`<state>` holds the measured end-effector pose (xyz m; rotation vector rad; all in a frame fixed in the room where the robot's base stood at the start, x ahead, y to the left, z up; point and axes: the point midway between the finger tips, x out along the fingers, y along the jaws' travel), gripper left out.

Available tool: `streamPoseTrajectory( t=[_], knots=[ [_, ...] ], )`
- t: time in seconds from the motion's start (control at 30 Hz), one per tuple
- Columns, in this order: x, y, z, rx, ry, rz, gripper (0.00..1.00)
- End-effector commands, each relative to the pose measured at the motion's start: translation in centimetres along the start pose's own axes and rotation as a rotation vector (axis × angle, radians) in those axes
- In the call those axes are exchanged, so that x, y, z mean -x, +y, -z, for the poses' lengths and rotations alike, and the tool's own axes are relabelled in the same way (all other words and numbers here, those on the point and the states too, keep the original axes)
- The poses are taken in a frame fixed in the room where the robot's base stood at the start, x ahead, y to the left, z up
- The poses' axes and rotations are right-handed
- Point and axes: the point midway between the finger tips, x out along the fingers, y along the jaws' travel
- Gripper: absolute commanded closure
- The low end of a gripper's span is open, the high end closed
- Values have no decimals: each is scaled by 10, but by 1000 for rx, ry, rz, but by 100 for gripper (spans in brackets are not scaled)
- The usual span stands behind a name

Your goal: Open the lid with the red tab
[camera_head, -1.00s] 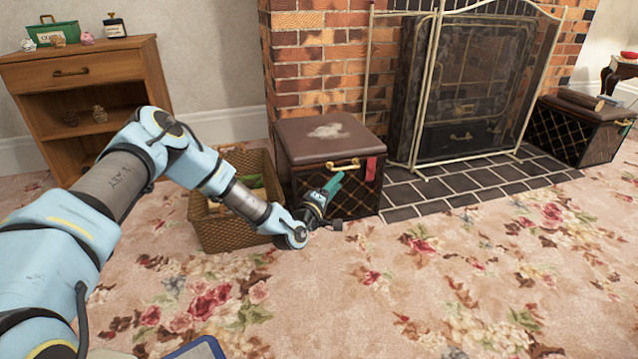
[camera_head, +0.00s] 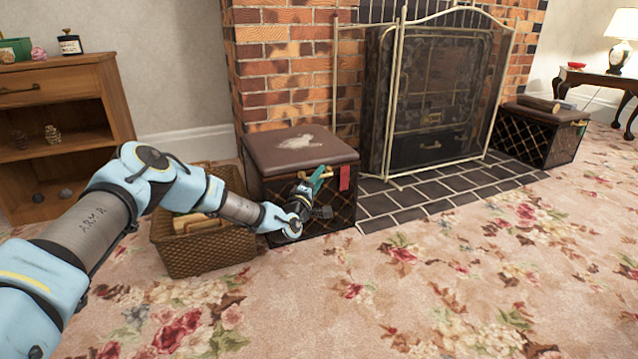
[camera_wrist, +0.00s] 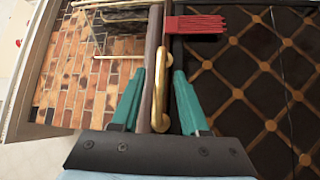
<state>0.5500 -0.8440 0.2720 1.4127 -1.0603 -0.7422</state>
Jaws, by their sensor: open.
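A dark box with a padded brown lid (camera_head: 262,155) stands by the fireplace; its lid is shut. A red tab (camera_head: 345,178) hangs at the right of the lid's front edge, beside a brass handle (camera_head: 318,174). The red tab (camera_wrist: 196,24) and handle (camera_wrist: 160,90) also show in the wrist view. My gripper (camera_head: 322,176) is at the box front, at the handle's left part. In the wrist view my gripper (camera_wrist: 158,92) is open, with its teal fingers on either side of the brass handle and a gap visible.
A wicker basket (camera_head: 205,252) stands left of the box, close under my arm. A fireplace screen (camera_head: 432,100) stands behind right on dark hearth tiles. A second lattice box (camera_head: 535,135) stands at far right. Floral carpet is clear in front.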

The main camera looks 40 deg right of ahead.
Motion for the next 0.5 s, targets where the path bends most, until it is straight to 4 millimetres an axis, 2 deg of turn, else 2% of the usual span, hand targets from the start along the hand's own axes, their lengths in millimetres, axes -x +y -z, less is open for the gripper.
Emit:
streamPoseTrajectory(
  t=[0.3, 0.5],
  knots=[
    [-3, 1, 0, 0, 0, 0, 55],
    [-3, 0, 0, 0, 0, 0, 77]
  ],
)
